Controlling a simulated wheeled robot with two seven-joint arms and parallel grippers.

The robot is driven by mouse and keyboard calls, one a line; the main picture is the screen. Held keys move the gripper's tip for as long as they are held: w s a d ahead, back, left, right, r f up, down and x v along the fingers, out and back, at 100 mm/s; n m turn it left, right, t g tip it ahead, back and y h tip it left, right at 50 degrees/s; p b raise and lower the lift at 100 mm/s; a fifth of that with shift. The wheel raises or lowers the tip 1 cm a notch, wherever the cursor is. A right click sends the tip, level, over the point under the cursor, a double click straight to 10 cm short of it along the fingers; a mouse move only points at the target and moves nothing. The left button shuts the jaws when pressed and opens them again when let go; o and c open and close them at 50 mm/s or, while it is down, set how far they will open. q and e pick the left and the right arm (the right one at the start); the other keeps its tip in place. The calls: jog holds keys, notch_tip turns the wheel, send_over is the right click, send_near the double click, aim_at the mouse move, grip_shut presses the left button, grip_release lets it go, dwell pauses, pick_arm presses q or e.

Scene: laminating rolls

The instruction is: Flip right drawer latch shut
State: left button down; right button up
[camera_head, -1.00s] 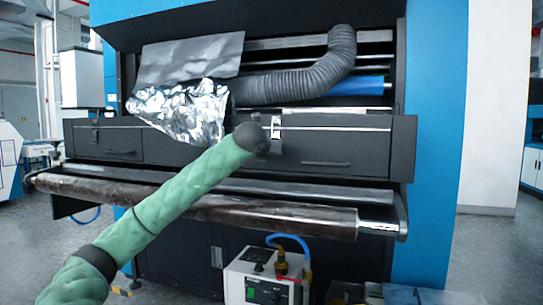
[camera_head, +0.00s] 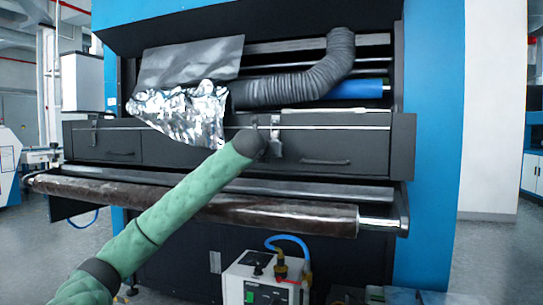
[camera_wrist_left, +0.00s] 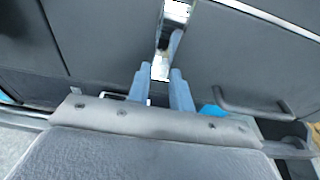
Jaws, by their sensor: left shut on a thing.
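The right drawer latch (camera_head: 276,138) is a small grey metal fitting on the dark drawer front (camera_head: 330,143), left of the right drawer's handle. My left arm's round green-and-black end covers the area just left of and below the latch in the head view, hiding the fingers there. In the left wrist view, the blue fingers of my left gripper (camera_wrist_left: 161,73) are shut on the latch's lower metal part. The latch's shiny upper part (camera_wrist_left: 176,12) shows just beyond the fingertips. The exact contact is hard to make out. My right gripper is not in view.
A second latch (camera_head: 95,130) is on the left drawer. Crumpled foil (camera_head: 185,112) and a grey hose (camera_head: 300,92) lie above the drawers. A long dark roller (camera_head: 290,216) runs below them. A control box (camera_head: 262,278) with a blue tube stands in front.

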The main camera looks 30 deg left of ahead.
pick_arm(q)
jog(key=shift+f, duration=0.1)
dwell(0.3)
dwell(0.3)
jog(key=c, duration=1.2)
grip_release()
jog(key=shift+w+a, duration=0.1)
jog(key=shift+c, duration=0.2)
jog(key=v, duration=0.7)
jog(key=shift+s, duration=0.4)
